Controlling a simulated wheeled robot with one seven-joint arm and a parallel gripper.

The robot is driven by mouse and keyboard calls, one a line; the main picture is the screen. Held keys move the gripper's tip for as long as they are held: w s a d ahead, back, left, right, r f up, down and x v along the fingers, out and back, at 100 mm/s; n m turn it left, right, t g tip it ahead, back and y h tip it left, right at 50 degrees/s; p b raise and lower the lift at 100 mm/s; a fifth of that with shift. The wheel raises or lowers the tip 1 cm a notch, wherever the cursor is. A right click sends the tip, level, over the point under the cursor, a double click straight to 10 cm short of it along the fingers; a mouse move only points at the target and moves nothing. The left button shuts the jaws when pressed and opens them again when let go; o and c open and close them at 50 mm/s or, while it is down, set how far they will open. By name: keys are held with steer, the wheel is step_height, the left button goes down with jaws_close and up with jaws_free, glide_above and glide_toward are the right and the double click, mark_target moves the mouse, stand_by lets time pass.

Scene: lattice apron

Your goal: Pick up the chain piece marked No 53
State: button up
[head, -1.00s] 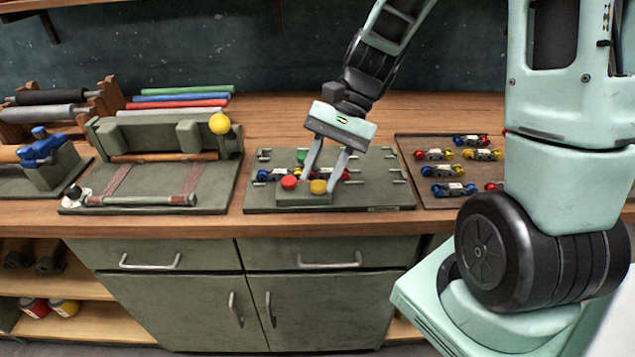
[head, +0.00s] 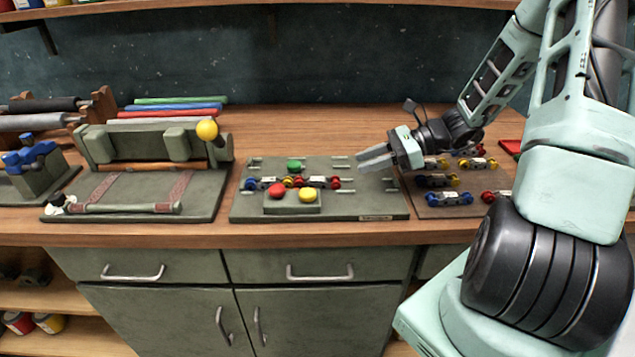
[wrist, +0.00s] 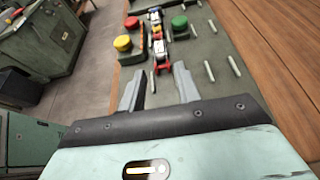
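Several small chain pieces with white plates and coloured ends lie on the brown tray (head: 425,207) at the right. They include a blue-ended one (head: 449,198), a yellow-ended one (head: 478,163) and a partly hidden red-ended one (head: 490,196). Their numbers are too small to read, so I cannot tell which is No 53. A row of joined pieces (head: 318,182) lies on the green board and also shows in the wrist view (wrist: 158,46). My gripper (head: 361,161) is open and empty, above the board's right side; its spread fingers show in the wrist view (wrist: 160,72).
The green board (head: 350,205) carries red (head: 277,191), yellow (head: 308,195) and green (head: 295,165) buttons and several metal pegs. My arm covers part of the tray's right side.

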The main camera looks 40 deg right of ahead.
mark_target(325, 178)
steer(key=x, duration=0.6)
steer(key=shift+f+p+x, duration=0.1)
steer(key=shift+p+x, duration=0.2)
steer(key=shift+x, duration=1)
steer(key=shift+f+p+x, duration=0.15)
steer(key=shift+p+x, duration=0.1)
steer(key=shift+x, duration=1)
steer(key=shift+s, duration=0.15)
jaws_close()
